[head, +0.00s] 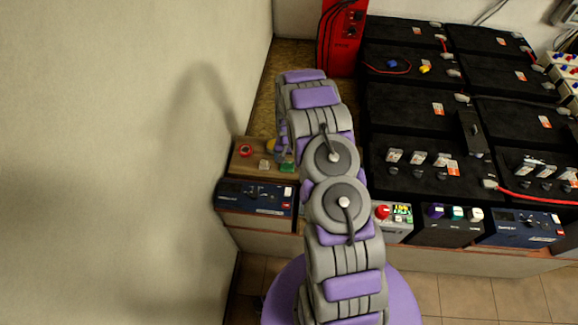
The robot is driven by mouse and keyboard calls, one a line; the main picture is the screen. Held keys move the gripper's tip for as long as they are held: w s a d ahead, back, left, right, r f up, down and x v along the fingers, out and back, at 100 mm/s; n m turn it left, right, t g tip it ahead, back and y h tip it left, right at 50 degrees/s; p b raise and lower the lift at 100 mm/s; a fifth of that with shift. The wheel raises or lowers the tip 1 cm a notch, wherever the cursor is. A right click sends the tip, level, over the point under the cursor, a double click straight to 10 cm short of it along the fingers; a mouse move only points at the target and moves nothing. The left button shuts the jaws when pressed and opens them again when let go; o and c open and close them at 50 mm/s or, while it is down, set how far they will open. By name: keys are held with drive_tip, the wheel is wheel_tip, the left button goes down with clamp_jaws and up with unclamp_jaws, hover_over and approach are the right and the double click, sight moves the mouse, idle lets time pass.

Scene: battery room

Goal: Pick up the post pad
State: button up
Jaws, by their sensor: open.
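I cannot tell for certain which thing is the post pad. Small items lie on a wooden board (240,166) left of my arm: a red round piece (246,150), a pale small block (264,164), a green piece (287,168) and an orange piece (271,146). My arm reaches forward up the middle of the head view and bends down at its far end, close to the board's right side. My gripper's fingers are hidden behind my own arm links, so I see nothing held.
A blue device (254,197) stands in front of the board, by the left wall (110,150). Black batteries (410,108) fill the right side. A red case (341,38) stands at the back.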

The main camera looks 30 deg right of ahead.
sight(286, 163)
drive_tip(key=f, duration=0.1)
drive_tip(key=a+f, duration=0.1)
drive_tip(key=shift+s+f, duration=0.1)
drive_tip(key=shift+f, duration=0.2)
drive_tip(key=shift+a+f, duration=0.15)
drive_tip(key=shift+a, duration=0.15)
drive_tip(key=shift+d, duration=0.6)
drive_tip(key=c, duration=0.6)
drive_tip(key=shift+a, duration=0.5)
drive_tip(key=c, duration=0.5)
drive_tip(key=shift+d+r, duration=0.3)
drive_tip(key=r+p, duration=0.1)
drive_tip(key=r, duration=0.8)
drive_tip(key=shift+a, duration=0.2)
drive_tip(key=shift+r, duration=0.25)
drive_tip(key=shift+d, duration=0.15)
